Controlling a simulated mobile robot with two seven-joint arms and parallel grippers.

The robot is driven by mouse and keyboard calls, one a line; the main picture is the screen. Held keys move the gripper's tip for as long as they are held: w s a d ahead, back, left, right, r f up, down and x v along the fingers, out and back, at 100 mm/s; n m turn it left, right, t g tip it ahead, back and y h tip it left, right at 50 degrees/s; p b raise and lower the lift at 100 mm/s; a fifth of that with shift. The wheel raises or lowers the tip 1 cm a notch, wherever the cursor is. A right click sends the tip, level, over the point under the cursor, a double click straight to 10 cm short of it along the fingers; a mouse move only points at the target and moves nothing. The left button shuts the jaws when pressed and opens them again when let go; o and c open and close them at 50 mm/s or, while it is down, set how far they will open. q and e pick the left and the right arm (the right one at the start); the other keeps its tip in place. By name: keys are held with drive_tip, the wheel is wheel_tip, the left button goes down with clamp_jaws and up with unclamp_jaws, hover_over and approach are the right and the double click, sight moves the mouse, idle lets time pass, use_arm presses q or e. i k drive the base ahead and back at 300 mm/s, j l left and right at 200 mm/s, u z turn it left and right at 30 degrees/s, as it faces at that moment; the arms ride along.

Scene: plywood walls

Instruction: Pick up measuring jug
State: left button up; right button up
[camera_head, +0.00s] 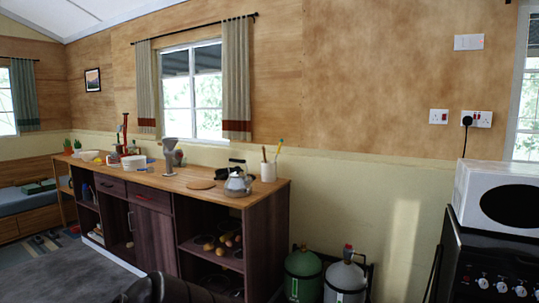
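I cannot surely pick out a measuring jug; the items on the wooden counter (190,180) are small at this distance. A white tub-like container (134,163) stands toward the counter's left half, and I cannot tell whether it is the jug. A tall grey item with a wide top (170,154) stands just right of it. A silver kettle (238,186) is near the right end. A dark rounded part at the bottom edge appears to be mine. Neither gripper shows.
A white utensil pot (268,172) and a round board (201,184) are on the counter. Green (303,275) and grey (345,280) gas cylinders stand right of it. A black stove (490,265) with a white microwave (495,195) is at far right.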

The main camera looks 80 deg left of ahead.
sight(115, 157)
drive_tip(key=u, duration=3.65)
